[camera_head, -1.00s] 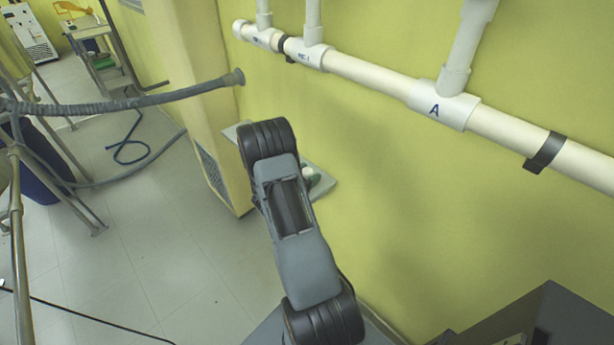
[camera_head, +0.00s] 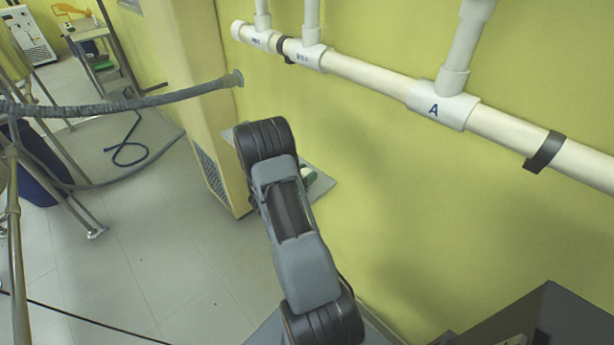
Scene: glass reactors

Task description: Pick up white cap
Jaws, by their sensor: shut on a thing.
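A small green and white thing (camera_head: 307,175) shows on a grey shelf (camera_head: 322,187) against the yellow wall, just right of my arm. It is partly covered by the arm and too small to tell its parts apart. I cannot make out a separate white cap. My gripper is hidden behind my own dark grey arm, which reaches over the shelf, so I cannot see its fingers or what is between them.
A white pipe (camera_head: 375,80) with a joint marked A runs along the wall above. A grey hose (camera_head: 150,98) crosses at the left to a beige column (camera_head: 203,105). A metal frame (camera_head: 12,220) stands at the left edge. The tiled floor (camera_head: 160,255) is open.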

